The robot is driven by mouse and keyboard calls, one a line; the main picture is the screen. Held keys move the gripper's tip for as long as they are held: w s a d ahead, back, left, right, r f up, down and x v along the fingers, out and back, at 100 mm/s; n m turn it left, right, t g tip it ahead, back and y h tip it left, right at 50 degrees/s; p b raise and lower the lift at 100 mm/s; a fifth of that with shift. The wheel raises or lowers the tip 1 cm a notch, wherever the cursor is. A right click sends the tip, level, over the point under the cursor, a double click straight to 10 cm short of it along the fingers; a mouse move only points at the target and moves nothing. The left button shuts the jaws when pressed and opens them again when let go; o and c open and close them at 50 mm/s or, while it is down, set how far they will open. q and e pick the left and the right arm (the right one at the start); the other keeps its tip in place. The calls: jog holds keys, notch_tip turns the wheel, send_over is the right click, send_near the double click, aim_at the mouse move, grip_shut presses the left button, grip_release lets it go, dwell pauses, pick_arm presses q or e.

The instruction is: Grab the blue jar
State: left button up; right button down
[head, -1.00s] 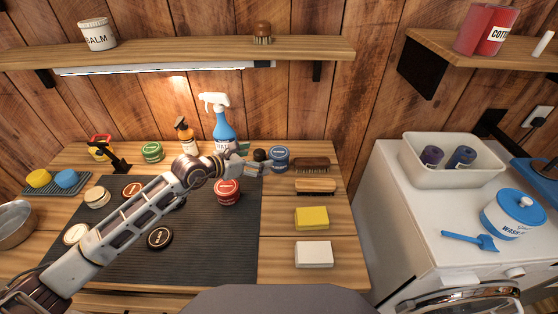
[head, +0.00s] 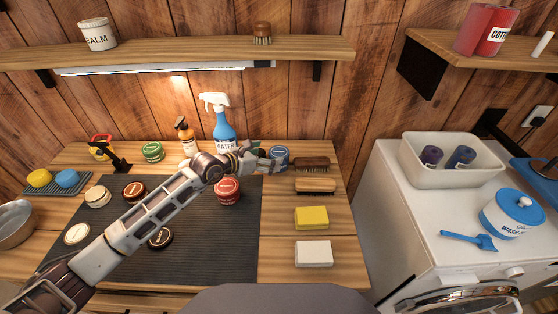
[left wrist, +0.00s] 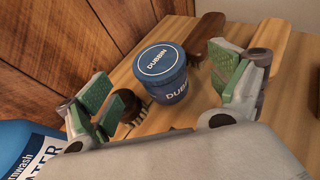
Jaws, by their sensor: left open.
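The blue jar (head: 279,155) stands upright on the bench near the wall, left of the brushes. In the left wrist view the blue jar (left wrist: 163,72) shows its blue lid and "DUBBIN" lettering. My left gripper (head: 272,163) reaches in from the left and covers part of the jar in the head view. In the left wrist view my left gripper (left wrist: 168,105) is open, with green pads either side of the jar's line. The jar lies ahead between the fingers; I cannot tell contact. My right gripper is not in view.
A small round dark brush (left wrist: 133,108) sits by the left finger. A long brush (left wrist: 207,42) lies just beyond the jar. A spray bottle (head: 222,125) and a red tin (head: 228,191) stand near my arm. Yellow (head: 311,218) and white (head: 313,253) blocks lie at the right.

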aim_at(278, 152)
pick_arm(q)
jog(key=shift+x, duration=2.55)
jog(key=shift+w+a+r, duration=0.1)
jog(key=shift+w, duration=0.1)
jog(key=c, duration=1.3)
